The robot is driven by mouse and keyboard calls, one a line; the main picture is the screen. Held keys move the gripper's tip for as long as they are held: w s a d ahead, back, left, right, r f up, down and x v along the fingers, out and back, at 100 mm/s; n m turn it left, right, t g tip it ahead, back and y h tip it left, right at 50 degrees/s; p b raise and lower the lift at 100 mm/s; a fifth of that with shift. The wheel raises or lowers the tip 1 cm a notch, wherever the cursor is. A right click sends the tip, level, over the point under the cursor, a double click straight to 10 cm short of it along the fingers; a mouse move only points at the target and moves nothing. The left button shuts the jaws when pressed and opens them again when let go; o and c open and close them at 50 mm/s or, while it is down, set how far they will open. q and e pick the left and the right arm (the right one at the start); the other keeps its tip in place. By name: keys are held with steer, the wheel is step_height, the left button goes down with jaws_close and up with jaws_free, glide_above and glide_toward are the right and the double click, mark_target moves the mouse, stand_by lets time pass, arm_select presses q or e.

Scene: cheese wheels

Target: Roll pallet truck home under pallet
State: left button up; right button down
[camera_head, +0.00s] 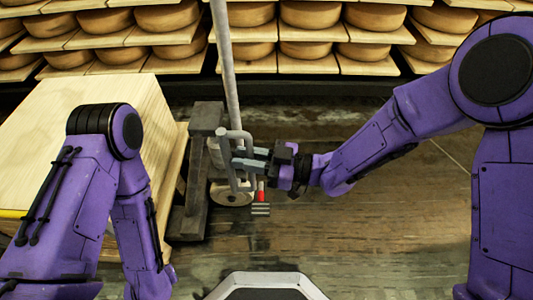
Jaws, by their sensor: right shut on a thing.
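The grey pallet truck (186,222) stands on the floor left of centre, beside the pallet's right edge. A round pale wheel-like part (232,197) shows low on it, and a bent grey tube handle (235,135) shows above. My right gripper (250,160) is shut on the grey handle, coming in from the right. A small red part (261,190) sits just below the gripper. The pallet (176,150) is at the left with a large pale wooden load on it. I cannot tell how far the forks are under it. My left arm hangs in front of the load; its gripper is out of view.
Shelves of cheese wheels (310,50) run across the back. A tall, slightly slanted grey pole (225,60) stands before them; its lower end is near the handle. The dark wooden floor (350,230) is clear on the right.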

steer(key=shift+s+a, duration=0.1)
steer(key=shift+a, duration=0.85)
steer(key=c, duration=1.1)
jaws_free()
steer(key=shift+d, duration=0.2)
steer(key=shift+c, duration=0.2)
steer(key=shift+a, duration=0.1)
steer(key=s+d+p, duration=0.2)
steer(key=d, duration=0.8)
steer(key=shift+d, duration=0.15)
